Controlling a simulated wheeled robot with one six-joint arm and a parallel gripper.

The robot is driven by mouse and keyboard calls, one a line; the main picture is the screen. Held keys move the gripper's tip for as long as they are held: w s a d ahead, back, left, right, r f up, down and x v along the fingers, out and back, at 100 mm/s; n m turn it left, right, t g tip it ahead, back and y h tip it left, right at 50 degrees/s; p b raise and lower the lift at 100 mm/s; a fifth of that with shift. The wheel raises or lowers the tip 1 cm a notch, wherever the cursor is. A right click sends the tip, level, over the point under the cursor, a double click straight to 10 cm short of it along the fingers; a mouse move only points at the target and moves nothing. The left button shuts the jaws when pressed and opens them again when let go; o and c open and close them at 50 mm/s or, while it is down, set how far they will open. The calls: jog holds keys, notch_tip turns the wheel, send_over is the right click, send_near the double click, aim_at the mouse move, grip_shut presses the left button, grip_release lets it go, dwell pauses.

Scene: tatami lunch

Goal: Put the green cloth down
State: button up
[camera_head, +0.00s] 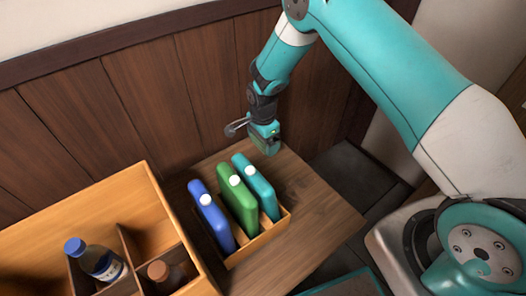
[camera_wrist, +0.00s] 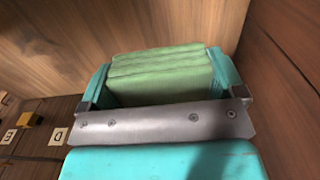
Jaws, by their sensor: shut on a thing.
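My gripper (camera_head: 264,132) is above the back of a small wooden table in the head view, near the wood-panelled wall. In the wrist view my gripper (camera_wrist: 165,90) has its two teal fingers on either side of a folded green cloth (camera_wrist: 160,72), shut on it. The cloth shows several stacked folds. In the head view only a small dark green part of what it holds shows below the fingers. I cannot tell whether the cloth touches anything beneath it.
A wooden holder (camera_head: 262,240) with upright blue (camera_head: 212,217), green (camera_head: 237,196) and teal (camera_head: 257,188) cases stands on the table (camera_head: 318,222). A divided wooden box (camera_head: 120,205) with two bottles is at left. The table's right side is clear. Lettered tags (camera_wrist: 58,136) show in the wrist view.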

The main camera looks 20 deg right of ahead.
aim_at(263, 155)
jog(key=shift+f+b, duration=0.4)
jog(key=shift+f, duration=1.75)
jog(key=shift+f, duration=0.15)
jog(key=o, duration=0.9)
